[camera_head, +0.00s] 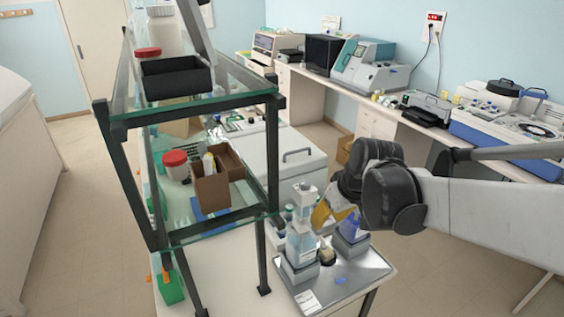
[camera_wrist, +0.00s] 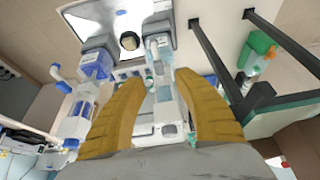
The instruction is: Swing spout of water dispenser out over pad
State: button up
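Two bottle dispensers stand upright in grey holders on a metal tray (camera_head: 352,285). The one with pale, clear liquid (camera_head: 300,243), likely the water dispenser, is left in the head view. In the wrist view it (camera_wrist: 163,92) lies between my yellow fingers. My gripper (camera_wrist: 160,78) is open around its upper part; contact is not clear. In the head view my gripper (camera_head: 324,212) is at its upper right. Its spout cannot be clearly made out. The other dispenser (camera_wrist: 97,65) holds deeper blue liquid and has a blue-tipped side arm. I cannot identify the pad with certainty.
Benches with instruments line the back wall. Floor at lower right is clear.

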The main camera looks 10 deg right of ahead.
aim_at(315, 232)
jog(key=x, duration=0.9)
jog(key=shift+w+f+b, duration=0.1)
jog(key=shift+w+b, duration=0.25)
jog(key=shift+w, duration=0.15)
grip_shut()
